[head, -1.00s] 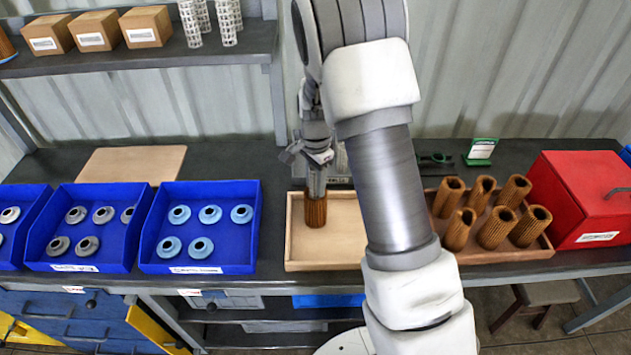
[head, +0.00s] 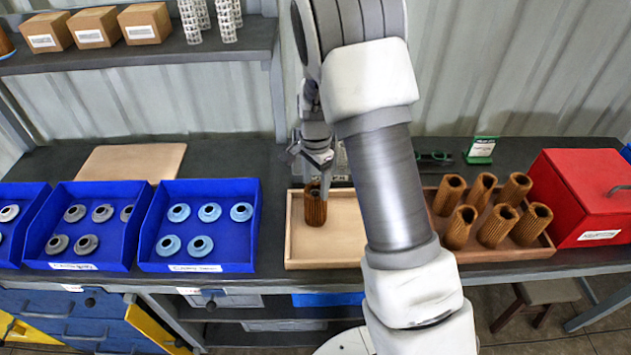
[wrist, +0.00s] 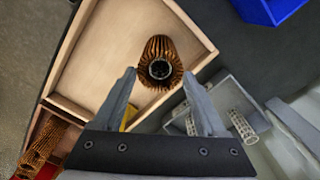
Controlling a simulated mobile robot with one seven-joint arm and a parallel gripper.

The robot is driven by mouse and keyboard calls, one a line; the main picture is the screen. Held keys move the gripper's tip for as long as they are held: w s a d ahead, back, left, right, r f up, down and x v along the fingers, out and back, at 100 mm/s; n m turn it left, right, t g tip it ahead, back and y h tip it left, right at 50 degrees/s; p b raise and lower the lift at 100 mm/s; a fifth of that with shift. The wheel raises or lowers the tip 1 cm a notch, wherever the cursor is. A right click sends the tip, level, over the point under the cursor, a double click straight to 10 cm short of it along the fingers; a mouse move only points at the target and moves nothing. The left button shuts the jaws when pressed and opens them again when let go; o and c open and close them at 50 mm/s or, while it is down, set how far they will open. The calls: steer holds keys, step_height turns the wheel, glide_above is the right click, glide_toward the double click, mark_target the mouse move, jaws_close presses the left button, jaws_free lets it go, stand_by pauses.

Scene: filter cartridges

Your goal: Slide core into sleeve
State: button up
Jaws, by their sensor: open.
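A brown pleated sleeve (head: 315,208) stands upright in the light wooden tray (head: 352,263) on the bench. In the wrist view the sleeve (wrist: 155,50) is seen from above. My gripper (head: 319,177) is just above the sleeve's top, open and empty. In the wrist view its fingertips (wrist: 159,76) are spread on either side of the sleeve's near edge.
A wooden tray (head: 545,252) of several sleeves stands at the right, beside a red box (head: 580,195). Blue bins (head: 210,255) of end caps are at the left. Cartons and mesh cores (head: 228,20) sit on the upper shelf. The tray's right part is partly hidden by my arm.

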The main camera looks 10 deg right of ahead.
steer(key=shift+r, duration=0.1)
step_height(320, 180, up, 17)
steer(key=shift+r, duration=0.15)
stand_by(0.4)
